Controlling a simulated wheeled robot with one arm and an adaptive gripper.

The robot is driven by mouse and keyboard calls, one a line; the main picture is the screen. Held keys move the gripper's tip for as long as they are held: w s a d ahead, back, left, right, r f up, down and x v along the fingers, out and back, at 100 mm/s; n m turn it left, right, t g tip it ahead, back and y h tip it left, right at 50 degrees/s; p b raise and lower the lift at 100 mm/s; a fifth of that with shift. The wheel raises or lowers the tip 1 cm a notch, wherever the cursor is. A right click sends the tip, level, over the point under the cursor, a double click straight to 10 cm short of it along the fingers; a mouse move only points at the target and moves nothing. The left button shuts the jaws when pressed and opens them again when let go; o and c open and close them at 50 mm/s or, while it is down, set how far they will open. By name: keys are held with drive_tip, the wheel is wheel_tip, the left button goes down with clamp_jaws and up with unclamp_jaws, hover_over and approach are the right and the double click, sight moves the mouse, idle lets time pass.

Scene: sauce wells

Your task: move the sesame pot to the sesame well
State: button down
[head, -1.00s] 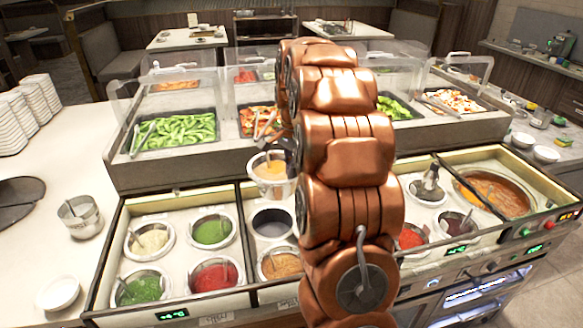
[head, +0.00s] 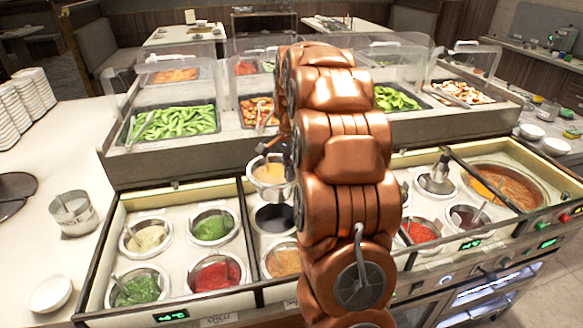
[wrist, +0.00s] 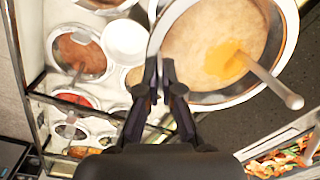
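The sesame pot (head: 270,173), a metal pot of pale tan sauce with an orange patch and a ladle, hangs above the counter in the head view. It fills the upper right of the wrist view (wrist: 205,45). My gripper (wrist: 163,82) is shut on the pot's rim, its two dark fingers close together; in the head view my copper arm mostly hides it. Below the pot, a round well with a dark inside (head: 273,218) shows in the counter. I cannot tell whether it is empty or holds dark sauce. No label names the sesame well.
Pots of green (head: 212,228), red (head: 216,275), cream (head: 148,238) and tan-orange sauce (head: 283,262) sit close around. My arm hides part of the counter. A raised salad bar with clear guards (head: 185,90) stands behind. A metal container (head: 73,213) stands at left.

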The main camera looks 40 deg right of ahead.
sight(291, 190)
drive_tip(key=shift+f+b, duration=0.35)
drive_tip(key=shift+f, duration=3.75)
wheel_tip(291, 190, down, 9)
drive_tip(key=b, duration=0.4)
drive_tip(key=shift+f+b, duration=0.45)
drive_tip(key=shift+f, duration=0.05)
drive_tip(key=c, duration=1.2)
unclamp_jaws()
drive_tip(key=shift+c, duration=0.2)
drive_tip(key=shift+o, duration=0.2)
drive_tip(key=shift+s, duration=0.1)
drive_tip(key=o, duration=0.6)
